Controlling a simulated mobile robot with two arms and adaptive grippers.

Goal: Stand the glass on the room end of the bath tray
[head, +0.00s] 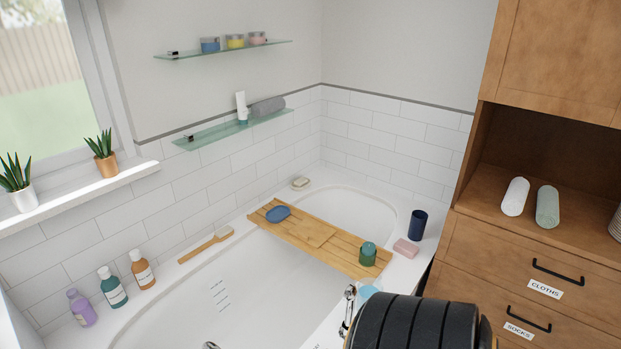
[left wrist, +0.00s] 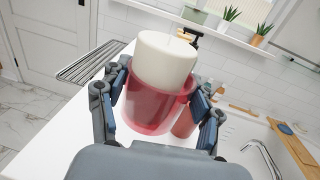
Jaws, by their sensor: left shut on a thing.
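The wooden bath tray (head: 345,259) lies across the white bath. A blue dish (head: 278,213) is at its wall end, and a small green glass-like pot (head: 368,256) stands at its room end. My left gripper (left wrist: 160,105) is shut on a see-through red glass (left wrist: 155,112). A white candle-like cylinder (left wrist: 165,62) shows upright in the glass and rises above its rim. The held glass does not show in the head view. In the left wrist view, the tray (left wrist: 292,148) is at the far right, apart from the gripper. My right gripper is not in view.
A dark blue tumbler (head: 418,224), pink soap (head: 406,248) and a light blue item (head: 368,292) sit on the room-side rim. Several bottles (head: 112,286) and a brush (head: 207,244) line the wall-side ledge. A wooden cabinet (head: 540,240) stands at right.

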